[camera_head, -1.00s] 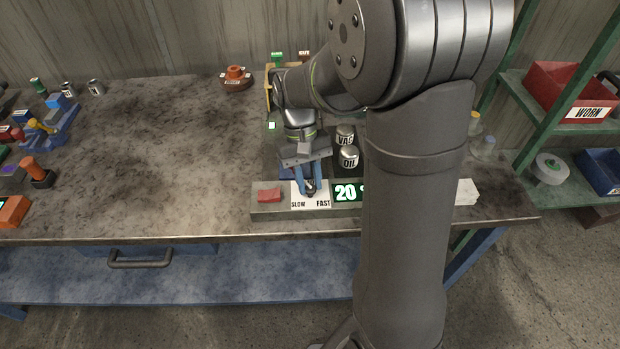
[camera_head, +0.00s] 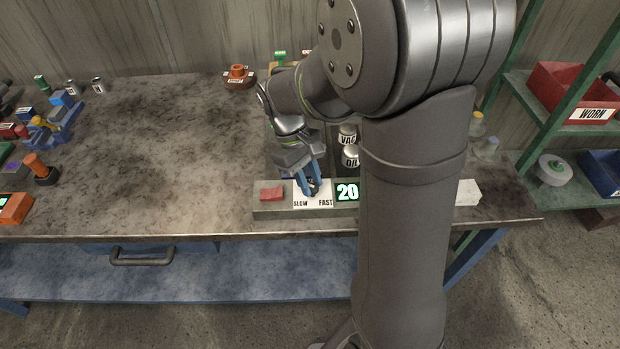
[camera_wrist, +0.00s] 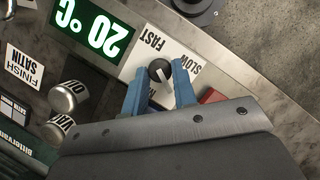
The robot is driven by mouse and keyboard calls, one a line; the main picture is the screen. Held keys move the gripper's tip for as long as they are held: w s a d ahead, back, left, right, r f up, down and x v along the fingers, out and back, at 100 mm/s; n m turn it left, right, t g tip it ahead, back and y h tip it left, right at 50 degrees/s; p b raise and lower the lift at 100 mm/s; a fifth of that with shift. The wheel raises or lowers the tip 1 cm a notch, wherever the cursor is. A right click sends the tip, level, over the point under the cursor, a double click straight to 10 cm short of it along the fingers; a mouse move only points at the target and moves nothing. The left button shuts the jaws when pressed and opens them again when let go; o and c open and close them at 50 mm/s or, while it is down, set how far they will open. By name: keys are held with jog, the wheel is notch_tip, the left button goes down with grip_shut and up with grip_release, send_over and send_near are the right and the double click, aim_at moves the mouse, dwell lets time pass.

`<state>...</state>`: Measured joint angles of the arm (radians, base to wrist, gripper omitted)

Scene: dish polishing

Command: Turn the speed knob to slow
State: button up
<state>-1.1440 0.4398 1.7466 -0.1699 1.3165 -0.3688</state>
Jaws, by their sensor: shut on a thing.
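The speed knob (camera_wrist: 160,71) is a small dark round knob on a white plate (camera_wrist: 188,66) marked SLOW and FAST. In the head view the plate (camera_head: 300,196) sits on the front strip of the panel, with SLOW at left and FAST at right. My gripper (camera_wrist: 159,67) has its two blue fingers on either side of the knob and is shut on it. In the head view my gripper (camera_head: 311,188) reaches down to the plate from behind. The fingers hide part of a third label. I cannot tell which mark the knob points to.
A green display (camera_head: 347,192) reading 20 is right of the plate, and a red block (camera_head: 271,194) is at left. Metal knobs marked VAC and OIL (camera_head: 351,157) stand behind. My arm covers the panel's right part. The table's middle left is clear.

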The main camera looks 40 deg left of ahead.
jog(key=o, duration=1)
jog(key=v, duration=1.7)
jog(key=shift+a+r, duration=0.15)
jog(key=x, duration=1.7)
jog(key=shift+f, duration=0.2)
